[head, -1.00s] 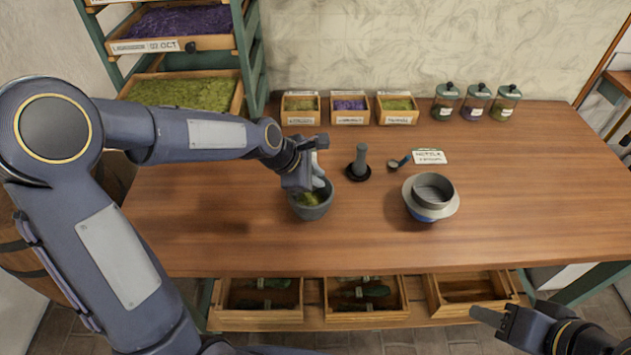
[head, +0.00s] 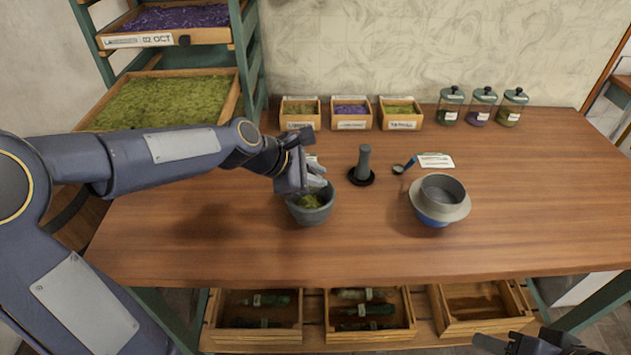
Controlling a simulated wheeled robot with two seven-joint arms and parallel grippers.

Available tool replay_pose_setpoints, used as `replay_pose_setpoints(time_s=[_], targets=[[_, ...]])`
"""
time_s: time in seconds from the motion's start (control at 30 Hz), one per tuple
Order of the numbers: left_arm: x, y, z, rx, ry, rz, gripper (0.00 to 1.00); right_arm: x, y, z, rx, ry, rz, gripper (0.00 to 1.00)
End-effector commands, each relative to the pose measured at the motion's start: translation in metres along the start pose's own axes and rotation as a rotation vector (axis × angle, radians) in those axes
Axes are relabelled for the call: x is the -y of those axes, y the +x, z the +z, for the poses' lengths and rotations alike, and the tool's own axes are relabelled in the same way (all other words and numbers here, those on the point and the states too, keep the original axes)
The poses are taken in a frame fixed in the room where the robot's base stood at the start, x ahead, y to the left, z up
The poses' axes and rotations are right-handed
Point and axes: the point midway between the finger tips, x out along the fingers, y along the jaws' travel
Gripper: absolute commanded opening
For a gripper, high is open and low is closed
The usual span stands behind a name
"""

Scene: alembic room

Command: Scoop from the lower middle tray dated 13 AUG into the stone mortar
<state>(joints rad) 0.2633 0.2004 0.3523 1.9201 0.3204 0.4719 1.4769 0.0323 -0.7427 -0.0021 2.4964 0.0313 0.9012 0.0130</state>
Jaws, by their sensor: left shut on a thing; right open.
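The grey stone mortar (head: 312,215) stands on the table, left of centre, with green herb inside. My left gripper (head: 308,177) is at its rim, shut on a pale grey thing, perhaps a scoop, mostly hidden by the fingers. I cannot tell whether it touches the mortar. A tray of green herb (head: 165,100) sits in the rack at the left. Its front is hidden by my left arm, and no 13 AUG label shows. My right gripper (head: 492,343) is open at the bottom edge, partly cut off, away from the mortar.
Above the green tray is a purple tray (head: 175,20), labelled 02 OCT. A dark pestle (head: 364,160) stands right of the mortar, then a small spoon (head: 404,166), a card (head: 436,160) and a sieve bowl (head: 439,205). Small boxes and jars line the back. Open drawers hang below.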

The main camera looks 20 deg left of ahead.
Motion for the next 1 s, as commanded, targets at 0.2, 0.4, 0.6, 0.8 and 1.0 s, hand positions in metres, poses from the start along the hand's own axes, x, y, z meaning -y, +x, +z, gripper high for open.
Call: replay_pose_setpoints(time_s=[0.2, 0.4, 0.6, 0.8, 1.0], targets=[[0.002, 0.003, -0.003, 0.033, -0.004, 0.02, 0.0, -0.008, 0.018, 0.009, 0.0, 0.0, 0.0, 0.44], [0.002, 0.003, -0.003, 0.064, -0.009, 0.036, 0.0, -0.014, 0.032, 0.016, 0.0, 0.0, 0.0, 0.44], [0.002, 0.003, -0.003, 0.095, -0.013, 0.053, 0.0, -0.021, 0.045, 0.022, 0.0, 0.0, 0.0, 0.44], [0.001, 0.003, -0.003, 0.125, -0.018, 0.07, 0.0, -0.026, 0.058, 0.029, 0.0, 0.0, 0.0, 0.44], [0.002, 0.003, -0.003, 0.157, -0.023, 0.086, 0.0, -0.033, 0.071, 0.036, 0.0, 0.0, 0.0, 0.44]])
